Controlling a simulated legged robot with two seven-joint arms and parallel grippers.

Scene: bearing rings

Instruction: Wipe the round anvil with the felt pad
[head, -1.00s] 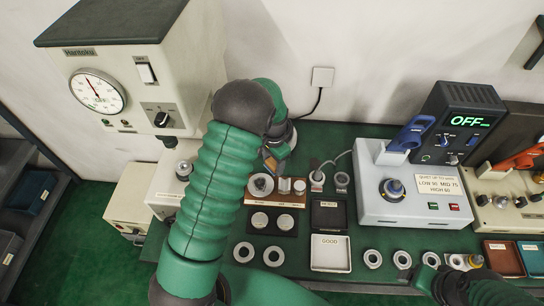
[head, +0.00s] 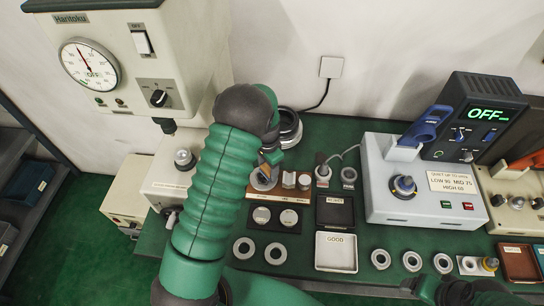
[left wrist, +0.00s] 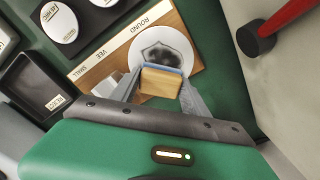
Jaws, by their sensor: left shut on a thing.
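My left gripper (left wrist: 160,92) is shut on the felt pad (left wrist: 161,82), a small wooden block with a thin blue-grey edge. In the left wrist view it is over the near edge of the round anvil (left wrist: 177,42), a pale disc with a dark smudge on top. I cannot tell whether the pad touches the disc. In the head view the left gripper (head: 271,160) is just above the round anvil (head: 263,181), and the pad is hard to make out. A green and dark part of my right arm shows at the lower right; its gripper is not seen.
The anvil stands on a wooden board (left wrist: 97,75) labelled ROUND and VEE. Labelled discs, a dark tray (head: 334,211) and a white GOOD tray (head: 336,252) lie nearby. A grey heater box (head: 405,207) stands to the right, a dial press (head: 112,70) to the left.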

